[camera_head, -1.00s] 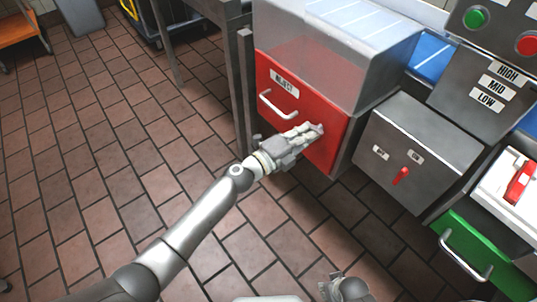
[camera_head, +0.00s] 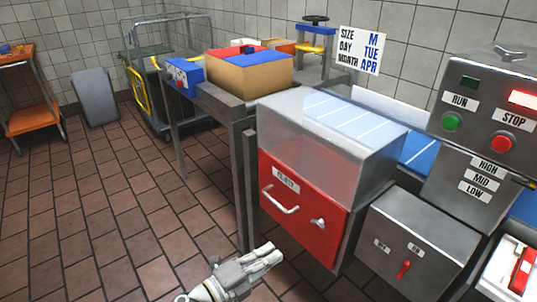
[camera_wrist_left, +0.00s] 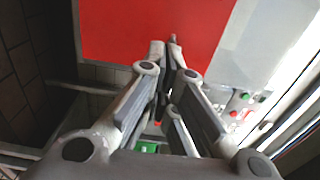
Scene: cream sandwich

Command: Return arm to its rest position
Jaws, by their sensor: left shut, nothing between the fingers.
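My left gripper (camera_head: 268,254) is at the bottom middle of the head view, below and in front of the lower left of the red drawer-like panel (camera_head: 290,232). Its fingers are closed together and hold nothing. Most of my left arm is below the picture edge. In the left wrist view the closed fingers (camera_wrist_left: 168,48) point up toward the red panel (camera_wrist_left: 150,30). I cannot tell the exact gap between them, and no contact is visible. My right gripper is not in view.
The red panel has a pale handle (camera_head: 279,199) and a knob (camera_head: 317,222). A grey machine box with a red switch (camera_head: 403,269) stands to the right. A metal table leg (camera_head: 245,190) rises on the left. Brown floor tiles (camera_head: 110,220) are open farther left.

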